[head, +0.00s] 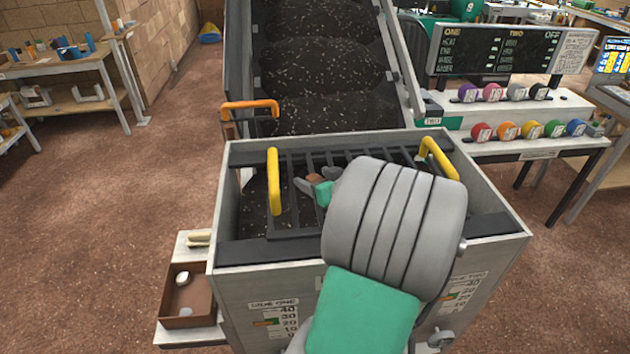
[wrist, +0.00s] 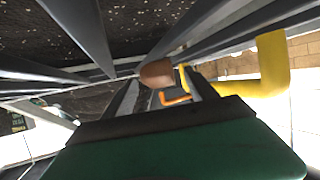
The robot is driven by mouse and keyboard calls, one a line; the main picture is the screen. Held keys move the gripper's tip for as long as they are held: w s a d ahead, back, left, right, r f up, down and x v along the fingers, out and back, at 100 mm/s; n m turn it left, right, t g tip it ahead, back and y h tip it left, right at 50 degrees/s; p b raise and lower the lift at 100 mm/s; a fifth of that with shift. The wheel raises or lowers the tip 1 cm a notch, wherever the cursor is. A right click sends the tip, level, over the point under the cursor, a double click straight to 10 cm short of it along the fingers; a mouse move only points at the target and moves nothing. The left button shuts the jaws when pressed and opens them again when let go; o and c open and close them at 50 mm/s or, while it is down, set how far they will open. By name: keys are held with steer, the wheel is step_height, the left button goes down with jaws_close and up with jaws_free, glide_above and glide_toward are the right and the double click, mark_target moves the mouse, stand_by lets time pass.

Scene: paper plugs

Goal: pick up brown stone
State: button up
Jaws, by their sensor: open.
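The brown stone (head: 315,179) shows as a small brown lump over the dark grate of the hopper, right at my gripper's fingers. In the wrist view the brown stone (wrist: 156,73) appears just beyond the fingertips, near the dark bars. My gripper (head: 312,181) reaches over the grate with its fingers apart, one on each side of the stone as seen from the head. It also shows in the wrist view (wrist: 163,92). I cannot tell whether a finger touches the stone. My arm hides the right part of the grate.
The grate (head: 290,215) has yellow handles at left (head: 274,182) and right (head: 437,158). An orange handle (head: 250,105) stands behind. A brown tray (head: 187,312) with pale stones sits at lower left. A dark speckled chute (head: 325,65) rises behind; a panel with coloured knobs (head: 510,130) is at right.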

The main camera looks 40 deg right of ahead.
jaws_close()
stand_by(0.6)
steer(key=shift+d+r+b, duration=0.1)
steer(key=shift+r+b, duration=0.3)
steer(key=shift+r, duration=0.15)
steer(key=w+a+r+b, duration=0.4)
steer(key=w+a+r, duration=0.5)
steer(key=r, duration=0.3)
steer(key=shift+w+a, duration=0.35)
steer(key=shift+a, duration=0.3)
